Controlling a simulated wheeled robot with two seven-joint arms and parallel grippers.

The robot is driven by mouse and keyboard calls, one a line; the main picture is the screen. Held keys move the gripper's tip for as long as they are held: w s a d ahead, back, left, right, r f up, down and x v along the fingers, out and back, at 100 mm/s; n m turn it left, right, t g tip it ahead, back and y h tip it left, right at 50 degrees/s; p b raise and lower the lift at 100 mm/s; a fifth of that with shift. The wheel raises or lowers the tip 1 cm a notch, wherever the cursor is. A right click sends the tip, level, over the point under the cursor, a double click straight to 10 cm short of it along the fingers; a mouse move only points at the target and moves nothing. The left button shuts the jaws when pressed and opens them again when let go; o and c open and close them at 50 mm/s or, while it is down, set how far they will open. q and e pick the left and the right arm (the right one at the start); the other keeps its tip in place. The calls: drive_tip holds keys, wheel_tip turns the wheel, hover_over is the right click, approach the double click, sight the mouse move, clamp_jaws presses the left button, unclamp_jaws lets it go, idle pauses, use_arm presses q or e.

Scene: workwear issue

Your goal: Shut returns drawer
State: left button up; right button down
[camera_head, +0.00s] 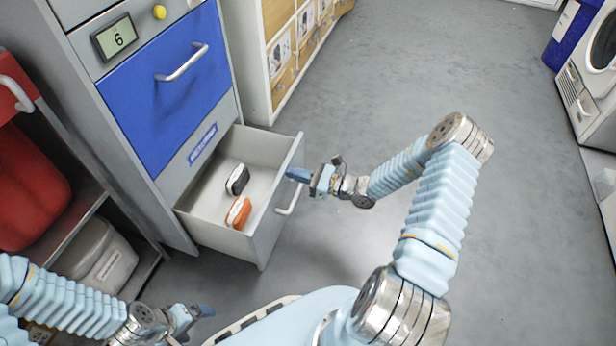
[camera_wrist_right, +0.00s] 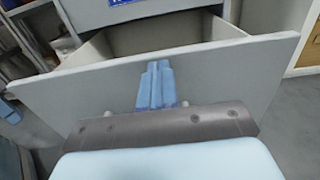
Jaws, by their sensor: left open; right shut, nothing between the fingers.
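The grey returns drawer (camera_head: 258,252) is pulled open at the bottom of the cabinet, below the blue front. Inside it lie a black-and-white item (camera_head: 237,180) and an orange-and-white item (camera_head: 238,212). My right gripper (camera_head: 296,174) is shut and empty, its tips at the upper part of the drawer front, near the bar handle (camera_head: 290,198). In the right wrist view the shut fingers (camera_wrist_right: 157,84) point at the drawer front (camera_wrist_right: 225,85); I cannot tell whether they touch it. My left gripper (camera_head: 203,311) is open and low, left of my base, away from the drawer.
The cabinet's blue front (camera_head: 170,90) has its own handle and a display reading 6 (camera_head: 115,38) above it. A shelf with a red bin (camera_head: 25,190) and a grey tub (camera_head: 100,258) stands left. Grey floor (camera_head: 400,70) is clear to the right.

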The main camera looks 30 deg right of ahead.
use_arm(q)
wheel_tip(320, 180, down, 3)
drive_tip(key=b, duration=0.3)
use_arm(e)
drive_tip(key=x, duration=2.3)
drive_tip(key=shift+w+a, duration=0.2)
drive_tip(key=shift+a, duration=0.05)
drive_tip(key=shift+r, duration=0.2)
